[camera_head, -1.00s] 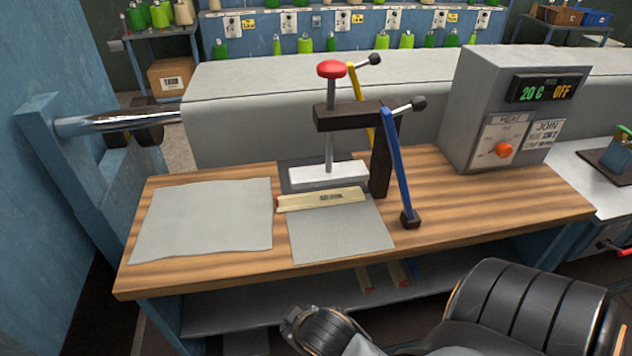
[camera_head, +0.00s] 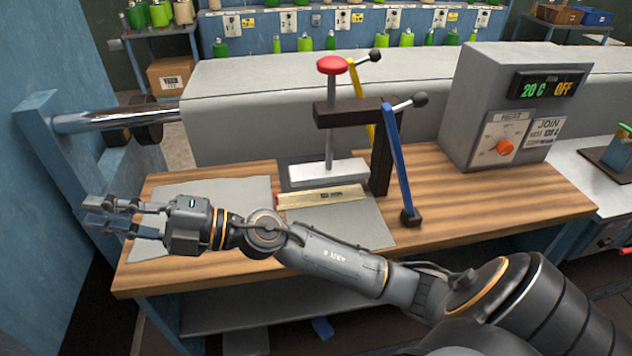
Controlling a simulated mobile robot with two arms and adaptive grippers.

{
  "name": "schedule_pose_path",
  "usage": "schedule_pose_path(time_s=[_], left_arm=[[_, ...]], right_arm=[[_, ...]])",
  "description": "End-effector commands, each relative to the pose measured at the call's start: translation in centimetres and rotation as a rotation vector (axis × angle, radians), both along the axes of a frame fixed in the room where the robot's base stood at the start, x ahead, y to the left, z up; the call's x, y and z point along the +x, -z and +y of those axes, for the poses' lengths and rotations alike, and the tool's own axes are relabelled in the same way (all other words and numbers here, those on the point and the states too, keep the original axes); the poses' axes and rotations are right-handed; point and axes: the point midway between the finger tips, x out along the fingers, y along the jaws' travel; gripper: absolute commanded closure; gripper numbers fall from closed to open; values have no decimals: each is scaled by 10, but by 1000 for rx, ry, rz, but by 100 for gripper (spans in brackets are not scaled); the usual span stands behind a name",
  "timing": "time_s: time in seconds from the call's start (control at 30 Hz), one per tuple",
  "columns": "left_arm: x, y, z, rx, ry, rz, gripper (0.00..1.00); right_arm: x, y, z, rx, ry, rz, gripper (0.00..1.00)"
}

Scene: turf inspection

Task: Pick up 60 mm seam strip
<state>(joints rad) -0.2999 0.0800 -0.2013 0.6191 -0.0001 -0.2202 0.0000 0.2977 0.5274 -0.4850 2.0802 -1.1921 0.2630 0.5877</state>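A pale cream strip (camera_head: 335,196) with a dark label and a red end lies across the bench in front of the press foot, over the back of a grey sheet (camera_head: 345,222); its label is too small to read. My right gripper (camera_head: 92,211) is at the far left end of my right arm, over the left edge of another grey sheet (camera_head: 225,193). Its fingers are apart, with nothing visible between them. It is well left of the strip and does not touch it. My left gripper is not in view.
The press (camera_head: 329,125), with its red knob, blue lever (camera_head: 397,160) and yellow lever, stands just behind the strip. A grey control box (camera_head: 480,110) reads 20 C OFF. A roller (camera_head: 115,118) stands at left.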

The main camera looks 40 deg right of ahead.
Motion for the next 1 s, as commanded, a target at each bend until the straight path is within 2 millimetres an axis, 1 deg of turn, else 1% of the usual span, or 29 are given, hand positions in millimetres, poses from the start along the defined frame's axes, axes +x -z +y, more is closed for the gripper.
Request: schedule_pose_path(time_s=[0.03, 0.07, 0.1, 0.17, 0.2, 0.27, 0.3, 0.33, 0.37, 0.4, 0.47, 0.5, 0.6, 0.63, 0.7, 0.77, 0.87, 1.0], left_arm=[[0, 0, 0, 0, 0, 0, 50], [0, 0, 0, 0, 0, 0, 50], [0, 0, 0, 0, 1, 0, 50], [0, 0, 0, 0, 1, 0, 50], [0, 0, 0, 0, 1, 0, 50], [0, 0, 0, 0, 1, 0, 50], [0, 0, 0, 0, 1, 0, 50], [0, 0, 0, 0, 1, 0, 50], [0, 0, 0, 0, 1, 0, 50], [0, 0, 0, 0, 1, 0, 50], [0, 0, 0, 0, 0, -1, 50], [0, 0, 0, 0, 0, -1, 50], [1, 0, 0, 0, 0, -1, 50], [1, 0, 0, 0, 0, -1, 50], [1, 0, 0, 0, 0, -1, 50], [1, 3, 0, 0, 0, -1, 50], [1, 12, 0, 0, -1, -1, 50], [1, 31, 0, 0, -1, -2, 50]], right_arm=[[-2, 11, 12, -158, -73, -52, 83], [-3, 23, 17, -260, -116, -71, 83], [-3, 41, 19, -400, -164, -84, 83], [3, 70, 10, -615, -214, -80, 83], [11, 90, -3, -764, -229, -63, 83], [25, 116, -34, -984, -228, -11, 83], [36, 130, -62, -1126, -210, 37, 83], [44, 137, -85, -1225, -188, 82, 83], [51, 142, -108, -1319, -161, 128, 83], [59, 146, -141, -1432, -117, 196, 83], [68, 144, -189, -1574, -41, 302, 83], [71, 140, -217, -1648, 11, 371, 83], [72, 127, -274, -1778, 129, 521, 83], [72, 123, -286, -1803, 157, 555, 83], [70, 116, -306, -1841, 206, 618, 83], [69, 116, -316, -1860, 230, 649, 83], [72, 129, -323, -1869, 241, 668, 83], [81, 158, -328, -1869, 239, 666, 83]])
